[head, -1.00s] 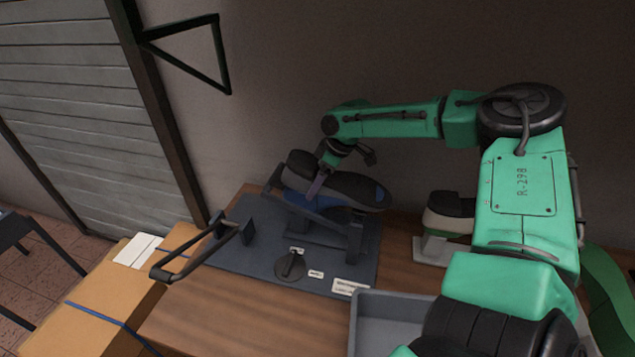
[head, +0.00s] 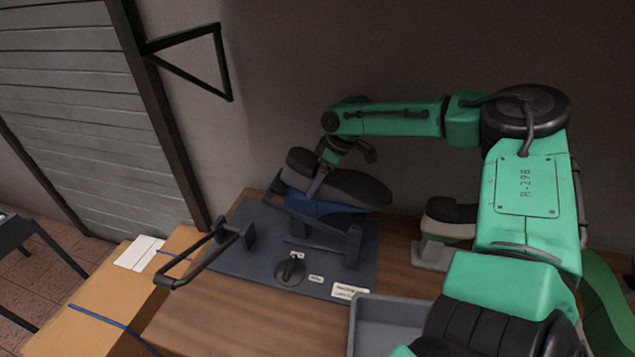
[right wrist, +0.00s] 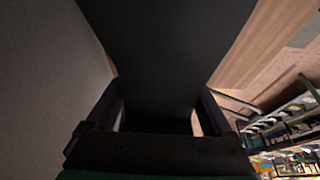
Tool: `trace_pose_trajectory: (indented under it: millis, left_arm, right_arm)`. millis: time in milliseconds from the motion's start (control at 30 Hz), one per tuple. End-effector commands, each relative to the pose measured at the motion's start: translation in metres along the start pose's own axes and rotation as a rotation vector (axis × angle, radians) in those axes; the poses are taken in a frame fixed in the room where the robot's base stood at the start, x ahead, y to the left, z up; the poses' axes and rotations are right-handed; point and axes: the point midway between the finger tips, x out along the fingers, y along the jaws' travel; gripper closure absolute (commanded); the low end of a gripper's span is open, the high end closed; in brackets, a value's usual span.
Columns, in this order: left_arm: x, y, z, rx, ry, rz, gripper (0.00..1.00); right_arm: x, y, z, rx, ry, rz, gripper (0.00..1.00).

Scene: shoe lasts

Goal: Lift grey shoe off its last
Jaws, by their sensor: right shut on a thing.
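The dark grey shoe (head: 352,186) lies tilted over the fixture at the back of the bench, heel to the left. A blue form (head: 322,208), which looks like its last, shows directly beneath it. I cannot tell how much of the last is still inside. My right gripper (head: 318,184) reaches over from behind and is shut on the shoe near its heel end. In the right wrist view the shoe (right wrist: 165,60) fills the middle, between both fingers of the right gripper (right wrist: 160,115). My left gripper is not in view.
The fixture's dark plate (head: 232,262) carries a black lever handle (head: 195,262) and a round knob (head: 290,271). A second, black-topped shoe form (head: 450,218) stands to the right. A grey tray (head: 390,318) is at the front.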

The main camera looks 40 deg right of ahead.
Motion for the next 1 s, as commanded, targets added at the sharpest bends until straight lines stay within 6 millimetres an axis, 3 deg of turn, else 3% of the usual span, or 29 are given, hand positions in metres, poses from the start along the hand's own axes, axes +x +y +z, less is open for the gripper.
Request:
trace_pose_trajectory:
  millis: [1000]
  left_arm:
    - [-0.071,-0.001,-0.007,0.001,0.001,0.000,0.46]
  right_arm:
    - [-0.087,-0.001,-0.037,-0.001,0.003,0.002,0.94]
